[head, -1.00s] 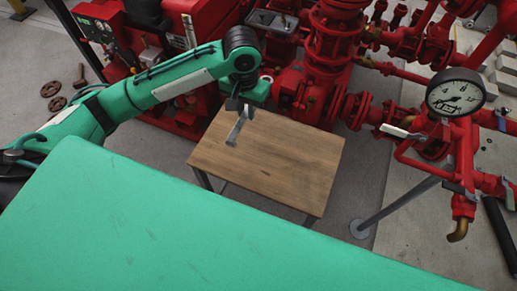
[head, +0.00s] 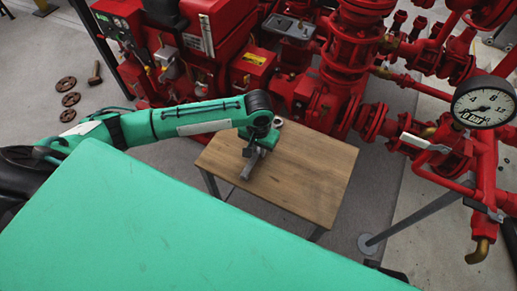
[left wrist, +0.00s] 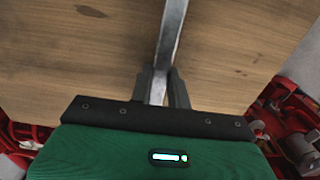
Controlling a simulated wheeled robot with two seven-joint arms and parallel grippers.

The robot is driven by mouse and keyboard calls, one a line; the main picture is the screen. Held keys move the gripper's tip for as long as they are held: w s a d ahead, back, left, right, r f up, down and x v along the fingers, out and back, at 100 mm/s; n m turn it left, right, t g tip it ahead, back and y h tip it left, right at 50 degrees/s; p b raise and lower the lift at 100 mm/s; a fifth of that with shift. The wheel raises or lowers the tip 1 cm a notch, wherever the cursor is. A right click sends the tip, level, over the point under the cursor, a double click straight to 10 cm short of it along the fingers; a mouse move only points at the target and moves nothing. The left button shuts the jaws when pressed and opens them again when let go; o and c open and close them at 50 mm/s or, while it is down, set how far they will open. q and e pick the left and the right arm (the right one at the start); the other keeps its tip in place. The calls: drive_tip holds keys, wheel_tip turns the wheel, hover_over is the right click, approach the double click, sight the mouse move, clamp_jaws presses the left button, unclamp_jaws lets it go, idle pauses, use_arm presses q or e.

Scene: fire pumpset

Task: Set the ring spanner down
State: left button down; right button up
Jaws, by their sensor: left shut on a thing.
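The grey steel ring spanner (head: 250,166) is in my left gripper (head: 251,148), over the left part of the small wooden table (head: 315,185). One end points toward the near left edge of the table. A pale ring (head: 278,122) in line with it shows beyond my wrist and looks like its other end. In the left wrist view the shank (left wrist: 172,35) runs up the picture between the two fingers (left wrist: 160,88), which are shut on it, with wood grain behind. I cannot tell whether the spanner touches the tabletop. My right gripper is not in view.
The right part of the tabletop is bare. Red pump pipework (head: 345,75) stands close behind and to the right, with a pressure gauge (head: 483,102). A red engine unit (head: 205,45) is behind left. My green body top fills the near left.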

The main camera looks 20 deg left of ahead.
use_arm(q)
drive_tip(key=shift+f, duration=0.1)
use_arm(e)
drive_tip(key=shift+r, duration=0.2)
use_arm(q)
drive_tip(key=c, duration=1.7)
unclamp_jaws()
drive_tip(key=shift+f, duration=0.1)
drive_tip(key=o, duration=0.4)
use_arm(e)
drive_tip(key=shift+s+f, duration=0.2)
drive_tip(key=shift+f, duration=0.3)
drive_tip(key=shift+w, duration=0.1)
